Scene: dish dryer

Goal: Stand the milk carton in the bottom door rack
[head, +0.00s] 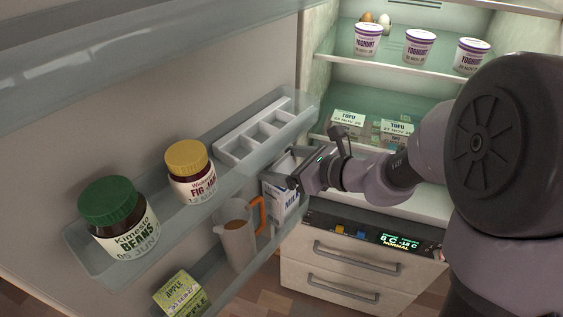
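The milk carton (284,204) is white and blue, with "MILK" partly readable. It is roughly upright near the right end of the bottom door rack (228,283), right of the jug. My gripper (296,172) is at the carton's upper part and appears shut on it; the fingertips are partly hidden. The rack's front wall and my gripper cover parts of the carton. I cannot tell whether its base touches the rack floor.
The bottom rack also holds a jug with an orange handle (238,240) and a green apple carton (182,294). The rack above holds a beans jar (120,222), a fig jam jar (190,172) and an egg tray (254,138). Fridge drawers (350,265) stand right.

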